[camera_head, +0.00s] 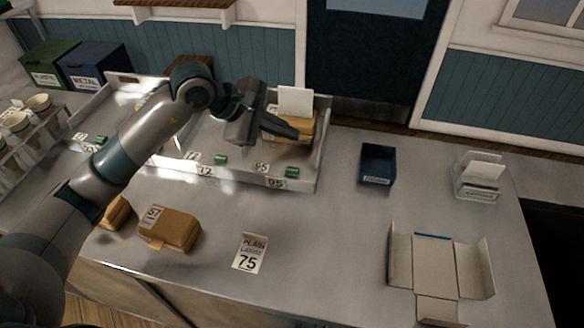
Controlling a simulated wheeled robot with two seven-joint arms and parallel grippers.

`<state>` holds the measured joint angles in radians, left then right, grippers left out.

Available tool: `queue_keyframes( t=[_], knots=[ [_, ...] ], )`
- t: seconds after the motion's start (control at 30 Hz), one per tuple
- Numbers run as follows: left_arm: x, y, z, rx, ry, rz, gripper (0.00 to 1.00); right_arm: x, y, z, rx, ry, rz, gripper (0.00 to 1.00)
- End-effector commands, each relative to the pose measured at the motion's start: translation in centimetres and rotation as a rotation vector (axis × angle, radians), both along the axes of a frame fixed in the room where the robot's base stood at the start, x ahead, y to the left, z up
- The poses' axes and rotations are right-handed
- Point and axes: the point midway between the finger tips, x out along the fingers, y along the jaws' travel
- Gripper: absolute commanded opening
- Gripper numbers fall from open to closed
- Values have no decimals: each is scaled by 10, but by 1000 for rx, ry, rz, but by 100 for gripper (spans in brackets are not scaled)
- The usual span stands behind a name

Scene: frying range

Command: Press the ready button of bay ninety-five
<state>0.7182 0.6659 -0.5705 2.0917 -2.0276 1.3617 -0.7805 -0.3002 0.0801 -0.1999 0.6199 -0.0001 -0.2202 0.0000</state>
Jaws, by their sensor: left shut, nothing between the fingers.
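The bay marked 95 is at the right end of the divided tray (322,150). Its 95 label (275,184) is on the front edge, with a second 95 tag just above it. A small green button (292,172) sits beside the label. A brown box (305,122) with a white card on it stands inside this bay, partly hidden by my gripper. My left gripper (291,131) is shut and empty, in front of the box in the picture and above the green button, apart from it. My right gripper is not in view.
Another green button (220,159) marks the bay labelled 72. A brown box labelled 57 (169,230) and a card reading 75 (250,252) lie on the counter. A dark blue tray (378,165) and an open carton (440,265) are at the right, with bare counter between.

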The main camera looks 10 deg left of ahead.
Motion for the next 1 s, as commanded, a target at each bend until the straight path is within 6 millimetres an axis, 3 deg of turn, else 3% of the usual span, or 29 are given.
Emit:
queue_keyframes(
  t=[0.27, 0.67, 1.0],
  knots=[
    [0, 0, -14, 0, 1, 1, 0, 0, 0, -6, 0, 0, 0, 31],
    [0, 0, -60, -1, 2, 1, 0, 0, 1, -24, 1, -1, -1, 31],
    [0, 0, -86, 1, -1, 1, 0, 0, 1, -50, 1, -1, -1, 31]
  ],
)
